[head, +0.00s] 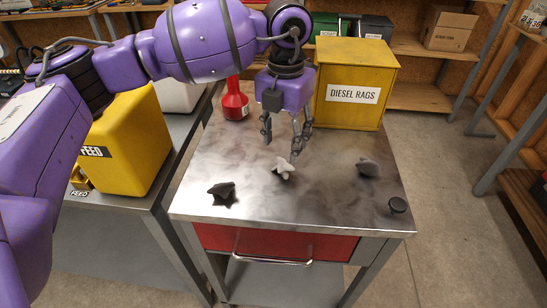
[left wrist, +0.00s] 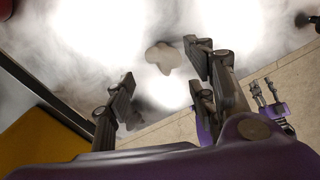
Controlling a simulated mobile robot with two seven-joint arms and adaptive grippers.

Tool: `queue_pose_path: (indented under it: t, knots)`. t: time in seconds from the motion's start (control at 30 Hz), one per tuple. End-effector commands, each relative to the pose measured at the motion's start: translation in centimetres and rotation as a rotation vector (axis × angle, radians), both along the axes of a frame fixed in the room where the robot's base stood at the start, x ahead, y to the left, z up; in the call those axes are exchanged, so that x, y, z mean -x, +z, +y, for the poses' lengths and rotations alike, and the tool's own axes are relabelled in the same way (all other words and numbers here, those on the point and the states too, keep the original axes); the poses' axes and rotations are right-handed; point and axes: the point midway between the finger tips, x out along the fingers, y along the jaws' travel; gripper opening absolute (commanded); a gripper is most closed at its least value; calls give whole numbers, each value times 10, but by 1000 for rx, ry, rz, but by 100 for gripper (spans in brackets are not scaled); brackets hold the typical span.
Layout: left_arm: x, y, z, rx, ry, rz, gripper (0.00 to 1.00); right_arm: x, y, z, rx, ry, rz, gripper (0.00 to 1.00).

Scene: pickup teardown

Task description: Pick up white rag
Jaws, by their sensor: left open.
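The white rag (head: 284,168) is a small crumpled piece lying on the metal bench top, near its middle. In the left wrist view the rag (left wrist: 172,58) looks greyish and lies beyond the fingertips. My left gripper (head: 283,139) points down with its fingers apart, just behind and above the rag, and nothing shows between them. In the left wrist view its fingers (left wrist: 165,70) stand spread, with the rag beyond the gap, nearer the right-hand ones. What looks like my right gripper (left wrist: 267,92) shows small at the right, over the floor; its opening is unclear.
A yellow box labelled DIESEL RAGS (head: 375,68) stands at the bench's back right, a red can (head: 235,104) at back left. A dark rag (head: 221,194), a grey rag (head: 368,167) and a black round piece (head: 398,204) lie apart on the bench. A yellow FEED container (head: 130,140) stands left.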

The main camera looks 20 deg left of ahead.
Motion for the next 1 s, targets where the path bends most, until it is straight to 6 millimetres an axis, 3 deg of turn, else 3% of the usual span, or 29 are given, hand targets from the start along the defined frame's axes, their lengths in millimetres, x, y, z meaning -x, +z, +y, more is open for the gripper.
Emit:
queue_pose_path:
  t: [0.3, 0.6, 0.87, 1.0]
  knots:
    - [0, -34, 3, -4, 2, 3, 51, 29, -12, -6, 8, -7, 60, 40]
    - [-1, -73, 4, -2, 0, 1, 51, 18, -4, -5, 6, -6, 36, 40]
    - [-1, -77, 4, -2, 0, 1, 51, 16, -3, -5, 6, -5, 30, 40]
    - [-1, -76, 4, -1, 0, 1, 34, 16, -3, -5, 6, -5, 31, 40]
